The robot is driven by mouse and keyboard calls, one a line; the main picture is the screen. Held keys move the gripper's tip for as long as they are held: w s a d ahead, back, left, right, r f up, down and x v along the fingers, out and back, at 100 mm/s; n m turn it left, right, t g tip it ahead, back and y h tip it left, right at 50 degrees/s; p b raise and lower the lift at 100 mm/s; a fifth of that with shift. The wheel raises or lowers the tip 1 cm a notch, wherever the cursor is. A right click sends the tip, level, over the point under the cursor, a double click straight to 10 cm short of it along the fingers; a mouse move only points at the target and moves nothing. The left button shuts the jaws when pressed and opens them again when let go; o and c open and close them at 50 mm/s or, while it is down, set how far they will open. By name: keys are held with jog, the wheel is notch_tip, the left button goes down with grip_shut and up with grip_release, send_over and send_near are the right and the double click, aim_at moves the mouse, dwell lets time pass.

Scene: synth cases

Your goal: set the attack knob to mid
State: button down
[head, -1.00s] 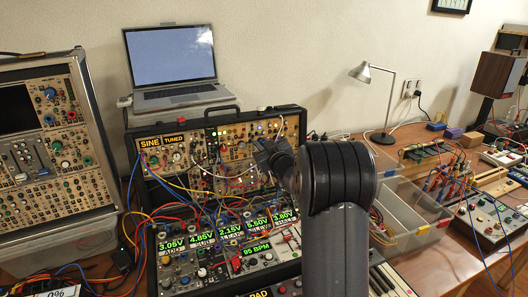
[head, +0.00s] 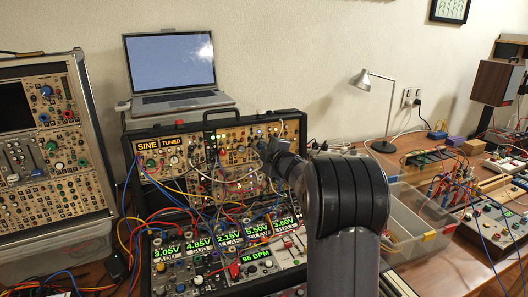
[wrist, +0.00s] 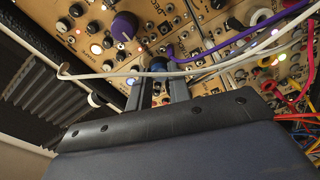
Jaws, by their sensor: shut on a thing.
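In the wrist view, my gripper (wrist: 160,90) reaches up to a tan synth panel. Its two narrow fingers are shut on a small dark knob (wrist: 158,65), mostly hidden between them. The knob's label and pointer are not readable, so I cannot confirm from print that it is the attack knob. In the head view, my gripper (head: 267,150) is at the upper panel of the synth case (head: 215,134), right of the SINE TUNED display (head: 160,144). My wrist hides part of that panel.
A larger purple knob (wrist: 124,26) is left of my fingers. A white cable (wrist: 215,68) and a purple cable (wrist: 205,52) cross close to them. A laptop (head: 172,65) stands behind the case, and a clear bin (head: 412,212) is to the right.

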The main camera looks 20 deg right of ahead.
jog(key=shift+n, duration=1.6)
jog(key=c, duration=1.3)
grip_release()
jog(key=s+d+r+b, duration=0.1)
jog(key=s, duration=0.9)
jog(key=shift+s, duration=0.35)
jog(key=w, duration=0.7)
jog(key=w+a+f, duration=0.1)
jog(key=w, duration=0.2)
jog(key=shift+w+p, duration=0.3)
jog(key=shift+w, duration=0.05)
